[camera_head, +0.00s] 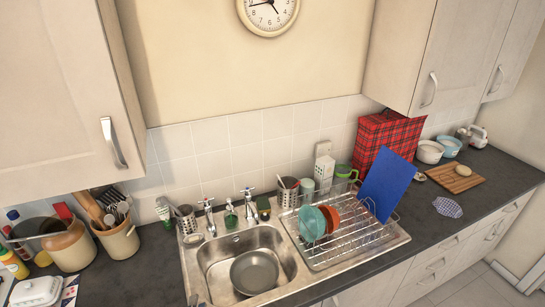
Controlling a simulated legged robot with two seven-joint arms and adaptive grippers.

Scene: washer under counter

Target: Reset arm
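My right gripper is not in view.
A metal sink (208,267) holds a grey pan (254,272). The dish rack (345,254) to its right holds plates (312,223) and a blue board (386,184). Jars and a utensil pot (119,241) crowd the left. Wall cabinets (55,90) hang above.

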